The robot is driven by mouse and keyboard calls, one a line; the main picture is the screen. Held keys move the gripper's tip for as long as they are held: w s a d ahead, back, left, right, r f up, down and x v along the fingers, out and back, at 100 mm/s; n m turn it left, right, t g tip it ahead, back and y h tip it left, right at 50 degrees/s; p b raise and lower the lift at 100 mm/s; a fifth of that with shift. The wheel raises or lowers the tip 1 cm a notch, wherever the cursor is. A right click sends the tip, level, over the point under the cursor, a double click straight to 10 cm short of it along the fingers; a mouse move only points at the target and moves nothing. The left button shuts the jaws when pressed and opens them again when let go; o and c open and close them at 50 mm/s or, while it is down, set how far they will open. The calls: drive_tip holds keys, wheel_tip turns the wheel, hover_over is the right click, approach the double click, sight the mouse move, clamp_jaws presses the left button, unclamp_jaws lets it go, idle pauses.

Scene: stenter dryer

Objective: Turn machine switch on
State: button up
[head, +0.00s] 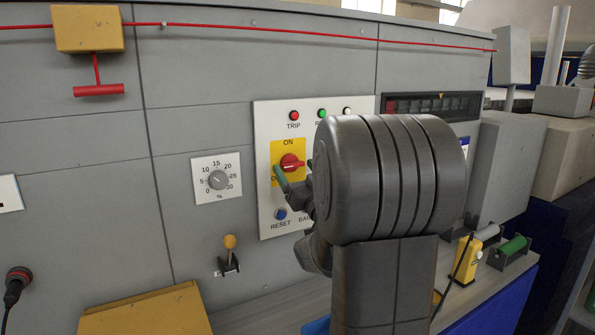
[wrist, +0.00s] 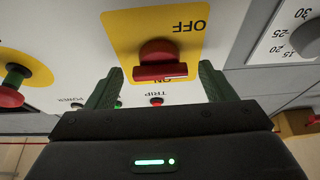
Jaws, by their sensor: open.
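The machine switch is a red rotary knob (head: 291,163) on a yellow plate with ON above and OFF partly hidden below. In the wrist view, which is upside down, the red knob (wrist: 158,60) has a raised bar lying across the picture, between the OFF and ON labels. My gripper (wrist: 159,70) is open, with one green finger on each side of the knob. Gaps show between both fingers and the knob. In the head view one green fingertip shows just below and left of the knob; my wrist hides the other finger.
The white panel (head: 263,130) also carries a red TRIP lamp (head: 294,115), a green lamp (head: 322,113) and a blue RESET button (head: 281,214). A percent dial (head: 218,180) and a yellow-tipped lever (head: 230,242) are to the left.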

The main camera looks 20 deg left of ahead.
drive_tip(key=c, duration=1)
